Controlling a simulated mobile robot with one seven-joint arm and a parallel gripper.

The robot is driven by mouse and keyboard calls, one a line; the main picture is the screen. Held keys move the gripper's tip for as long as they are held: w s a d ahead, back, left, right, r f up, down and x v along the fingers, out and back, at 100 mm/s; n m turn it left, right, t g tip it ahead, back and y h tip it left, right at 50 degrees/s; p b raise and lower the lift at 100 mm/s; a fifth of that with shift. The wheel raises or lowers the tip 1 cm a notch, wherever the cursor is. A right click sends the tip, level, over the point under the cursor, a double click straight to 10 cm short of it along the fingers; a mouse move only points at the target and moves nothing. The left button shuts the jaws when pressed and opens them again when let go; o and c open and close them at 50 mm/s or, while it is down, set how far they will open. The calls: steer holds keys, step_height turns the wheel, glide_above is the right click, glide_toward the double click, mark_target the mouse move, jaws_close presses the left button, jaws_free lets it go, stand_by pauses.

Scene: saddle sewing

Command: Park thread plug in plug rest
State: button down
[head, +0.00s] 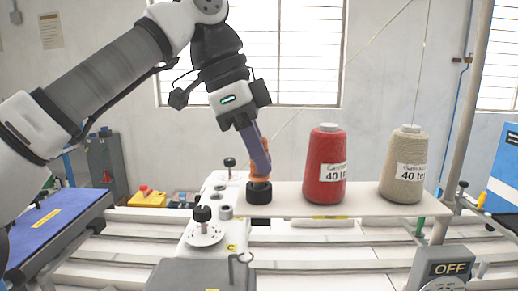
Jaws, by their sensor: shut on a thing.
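My gripper (260,168) points down at the left end of the white shelf (290,208). Its purple and orange fingers are shut on what seems to be the thread plug, which the fingers mostly hide. Directly below the fingertips is a short black cylinder (259,193) on the shelf. I cannot tell whether it is part of the plug or a seat for it, or whether the fingertips touch it. A thin thread runs up and right from near the fingers. Small grey ring-shaped holders (225,212) stand just left of the black cylinder; I cannot tell which part is the plug rest.
A red thread cone (325,168) and a beige cone (404,168) stand on the shelf to the right. A metal pole (463,120) rises behind its right end. A black knob on a white disc (205,233) and an OFF box (446,270) are in front.

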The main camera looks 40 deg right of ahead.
steer(key=shift+f, duration=0.65)
steer(key=c, duration=1.3)
jaws_free()
steer(key=shift+r, duration=0.15)
steer(key=p+v, duration=0.1)
steer(key=v, duration=0.6)
steer(key=shift+r, duration=0.15)
steer(key=shift+a, duration=0.1)
